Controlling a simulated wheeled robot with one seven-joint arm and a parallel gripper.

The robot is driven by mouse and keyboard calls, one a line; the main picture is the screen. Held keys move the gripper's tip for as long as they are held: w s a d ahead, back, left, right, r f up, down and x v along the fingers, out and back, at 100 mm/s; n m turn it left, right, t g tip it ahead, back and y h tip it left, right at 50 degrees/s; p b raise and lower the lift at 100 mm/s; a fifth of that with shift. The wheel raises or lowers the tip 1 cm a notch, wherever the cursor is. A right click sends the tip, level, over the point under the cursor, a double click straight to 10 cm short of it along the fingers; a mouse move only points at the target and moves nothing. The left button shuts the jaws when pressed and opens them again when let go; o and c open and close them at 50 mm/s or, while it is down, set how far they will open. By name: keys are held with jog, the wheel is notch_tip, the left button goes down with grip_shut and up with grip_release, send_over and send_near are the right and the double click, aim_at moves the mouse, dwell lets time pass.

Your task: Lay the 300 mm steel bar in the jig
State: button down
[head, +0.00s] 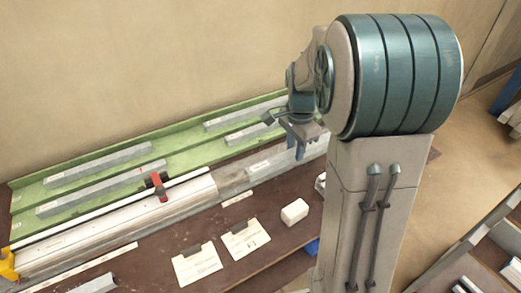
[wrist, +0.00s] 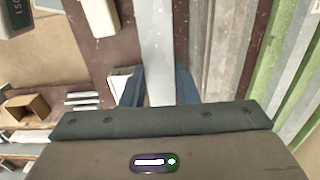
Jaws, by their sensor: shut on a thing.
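My gripper (head: 299,148) is over the right part of the bench, with its fingers pointing down. In the wrist view, its two blue fingers (wrist: 158,92) are shut on a pale grey steel bar (wrist: 157,45), which runs up the picture from between them. The bar's length cannot be read, and my arm and gripper hide much of that area in the head view. The long grey jig (head: 120,228) lies along the bench, with a red clamp (head: 161,188) at its back edge and a yellow piece (head: 8,264) at its left end.
A green tray (head: 110,160) behind the jig holds several grey bars. Two white cards (head: 197,264) and a white block (head: 295,211) lie on the brown bench top (head: 160,255) in front. A short grey piece (head: 97,284) lies at the front left. A shelf unit stands at lower right.

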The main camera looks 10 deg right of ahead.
jog(key=shift+w+a, duration=0.2)
jog(key=shift+w, duration=0.15)
jog(key=w+a+f, duration=0.2)
jog(key=w, duration=0.1)
jog(key=w+a+f+p, duration=0.1)
jog(key=w+a+f, duration=0.1)
jog(key=w, duration=0.1)
jog(key=w+a+f+p, duration=0.1)
jog(key=w+f, duration=0.1)
jog(key=w, duration=0.1)
jog(key=shift+w+a+f, duration=0.15)
jog(key=shift+a+f, duration=0.25)
notch_tip(320, 180, down, 4)
jog(key=shift+f+p, duration=0.1)
jog(key=shift+p, duration=0.45)
